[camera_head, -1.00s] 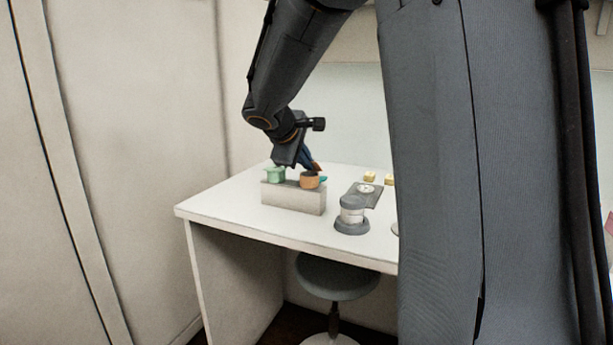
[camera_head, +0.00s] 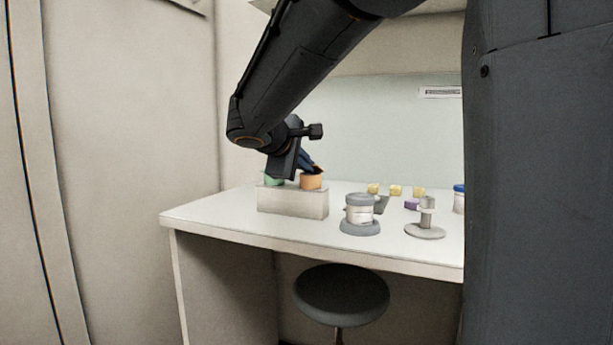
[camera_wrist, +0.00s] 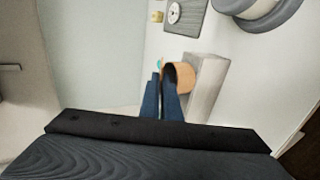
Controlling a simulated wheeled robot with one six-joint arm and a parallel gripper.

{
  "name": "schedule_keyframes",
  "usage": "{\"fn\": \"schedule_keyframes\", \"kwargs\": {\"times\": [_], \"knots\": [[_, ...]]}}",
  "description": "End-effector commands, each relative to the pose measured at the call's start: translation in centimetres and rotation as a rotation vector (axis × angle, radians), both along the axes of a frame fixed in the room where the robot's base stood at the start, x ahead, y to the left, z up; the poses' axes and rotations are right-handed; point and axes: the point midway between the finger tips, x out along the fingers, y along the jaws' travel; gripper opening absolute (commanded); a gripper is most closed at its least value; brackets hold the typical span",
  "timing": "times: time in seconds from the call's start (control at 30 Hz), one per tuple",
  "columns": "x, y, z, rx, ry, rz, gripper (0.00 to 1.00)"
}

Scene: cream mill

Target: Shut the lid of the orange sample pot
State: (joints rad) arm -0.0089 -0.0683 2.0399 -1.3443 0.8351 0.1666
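The orange sample pot (camera_head: 312,182) stands on a pale block (camera_head: 293,201) at the left of the table. It also shows in the wrist view (camera_wrist: 184,76), where its dark mouth faces my fingers. My gripper (camera_head: 314,168) is tilted down at the pot's top. In the wrist view its blue fingers (camera_wrist: 161,78) lie close together beside the pot's mouth, with nothing seen between them. I cannot tell whether they touch the pot.
A green pot (camera_head: 273,180) stands left of the orange one, partly hidden by my gripper. A grey-lidded jar (camera_head: 359,212) and a round-based stand (camera_head: 425,232) are to the right. Small yellow blocks (camera_head: 395,190) lie behind. A stool (camera_head: 341,293) stands in front.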

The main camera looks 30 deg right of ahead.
Motion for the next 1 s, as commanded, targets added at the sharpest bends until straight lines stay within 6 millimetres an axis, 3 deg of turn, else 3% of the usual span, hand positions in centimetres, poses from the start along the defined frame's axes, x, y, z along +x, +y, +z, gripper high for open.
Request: {"fn": "schedule_keyframes", "kwargs": {"times": [0.7, 0.8, 1.0], "knots": [[-0.01, 0.07, 0.03, -0.02, -0.017, 0.002, 0.0], [-0.01, 0.07, 0.01, -0.019, -0.016, 0.002, 0.2], [-0.03, 0.05, -0.08, -0.019, -0.015, 0.001, 0.22]]}}
